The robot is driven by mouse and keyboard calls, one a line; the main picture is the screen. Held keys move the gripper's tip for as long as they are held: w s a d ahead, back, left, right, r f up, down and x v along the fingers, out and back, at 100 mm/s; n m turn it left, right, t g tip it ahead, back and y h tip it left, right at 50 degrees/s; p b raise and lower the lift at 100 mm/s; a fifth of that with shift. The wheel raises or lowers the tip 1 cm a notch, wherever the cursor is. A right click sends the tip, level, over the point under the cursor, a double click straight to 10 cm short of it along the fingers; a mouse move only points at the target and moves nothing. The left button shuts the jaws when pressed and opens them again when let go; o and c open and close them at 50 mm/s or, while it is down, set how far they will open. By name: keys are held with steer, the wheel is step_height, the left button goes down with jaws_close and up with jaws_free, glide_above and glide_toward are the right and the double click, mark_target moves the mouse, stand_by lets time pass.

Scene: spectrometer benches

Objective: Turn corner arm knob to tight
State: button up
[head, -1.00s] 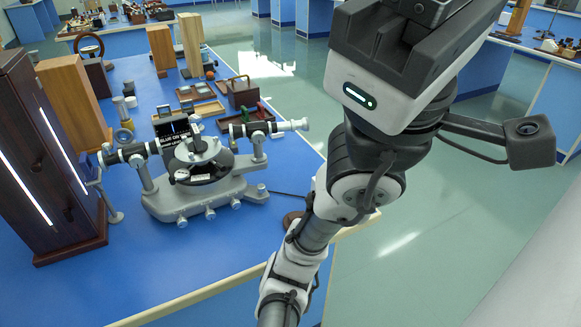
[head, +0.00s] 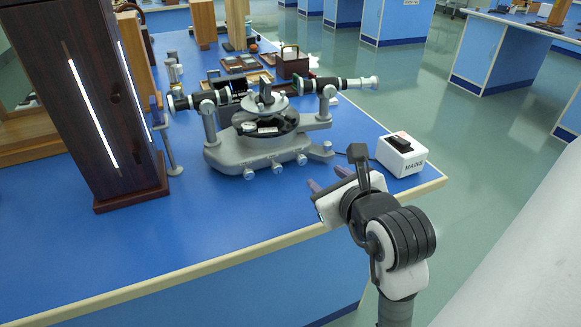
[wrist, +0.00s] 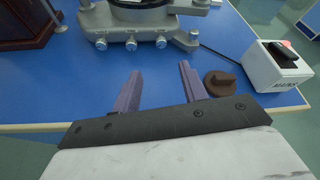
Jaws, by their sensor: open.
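The grey spectrometer (head: 240,150) stands on the blue bench, with several small silver knobs (head: 276,167) along its base. The knobs also show in the wrist view (wrist: 131,45). A round brown knob with a raised bar (wrist: 220,82) sits on the bench near its front edge, right of my fingers; my gripper seems to hide it in the head view. No label shows which knob is the corner arm one. My gripper (head: 326,178) is open and empty at the bench's front edge. Its purple fingers (wrist: 160,70) point toward the spectrometer base, apart from every knob.
A white MAINS box (head: 402,155) with a black switch stands at the right corner, close to my gripper. A tall dark wooden cabinet (head: 88,100) stands at left. Wooden trays lie behind the spectrometer. The front left bench top is clear.

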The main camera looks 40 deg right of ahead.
mark_target(304, 161)
steer(key=shift+w+d+f, duration=0.1)
steer(key=shift+d+f, duration=0.05)
steer(key=shift+f, duration=0.2)
steer(key=p+x, duration=0.1)
steer(key=x, duration=1.2)
steer(key=shift+w+d+p, duration=0.1)
steer(key=shift+p, duration=0.3)
steer(key=shift+c, duration=0.4)
jaws_close()
steer(key=shift+m, duration=0.4)
steer(key=shift+d+m+y+p, duration=0.15)
steer(key=shift+m+y+p, duration=0.35)
steer(key=shift+m+y, duration=0.3)
steer(key=shift+d+m+y+p, duration=0.15)
steer(key=shift+m+y+p, duration=0.35)
steer(key=shift+m, duration=0.3)
